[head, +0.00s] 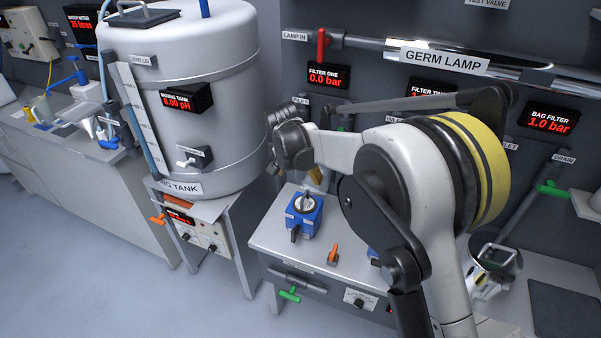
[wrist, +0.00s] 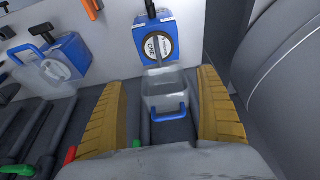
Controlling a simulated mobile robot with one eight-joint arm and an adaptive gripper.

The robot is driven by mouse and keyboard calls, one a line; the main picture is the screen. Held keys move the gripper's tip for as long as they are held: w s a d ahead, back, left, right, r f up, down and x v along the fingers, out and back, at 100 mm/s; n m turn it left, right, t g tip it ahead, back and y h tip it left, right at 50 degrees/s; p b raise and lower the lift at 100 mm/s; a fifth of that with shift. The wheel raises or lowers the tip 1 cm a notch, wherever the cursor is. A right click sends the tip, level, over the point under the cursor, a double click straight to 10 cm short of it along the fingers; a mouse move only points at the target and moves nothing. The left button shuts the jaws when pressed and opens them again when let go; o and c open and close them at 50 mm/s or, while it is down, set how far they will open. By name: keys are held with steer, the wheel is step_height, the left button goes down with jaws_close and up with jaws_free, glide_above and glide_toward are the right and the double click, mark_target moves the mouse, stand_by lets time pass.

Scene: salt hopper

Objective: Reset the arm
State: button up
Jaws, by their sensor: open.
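My gripper is open and points down in the wrist view (wrist: 163,78), with its two yellow-brown fingers spread apart. A clear container (wrist: 168,92) with a blue handle shows between and beyond the fingers; I see no grip on it. In the head view my arm reaches over the bench from the right, bent at a large yellow-banded joint. My gripper hangs in front of the dark wall, right of the mixing tank, and is mostly hidden there. A blue unit with a round dial (wrist: 156,42) lies just past the fingers; a blue unit also shows on the bench (head: 304,214).
The steel mixing tank (head: 185,110) stands close left of my gripper. The germ lamp pipe (head: 520,68) crosses the wall behind. A second blue unit (wrist: 68,58) is at left in the wrist view. An orange lever (head: 333,256) rises from the bench. The floor at left is clear.

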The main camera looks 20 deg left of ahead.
steer(key=s+d+r+b, duration=0.1)
steer(key=s+d+r, duration=0.3)
steer(key=d, duration=0.5)
steer(key=s+d+r+t+b, duration=0.1)
steer(key=s+d+r, duration=0.1)
steer(key=d+r, duration=0.45)
steer(key=s+d+r+b, duration=0.1)
steer(key=s+d+r, duration=0.2)
steer(key=d, duration=0.7)
steer(key=s+d+f+t+b, duration=0.1)
steer(key=s+d+f, duration=0.1)
steer(key=s+d, duration=0.5)
steer(key=s+d+f+t+b, duration=0.1)
steer(key=s+d+f+b, duration=0.1)
steer(key=s+d, duration=0.6)
steer(key=s+f, duration=0.1)
steer(key=s, duration=0.4)
steer(key=shift+d+n, duration=0.25)
steer(key=shift+n, duration=0.15)
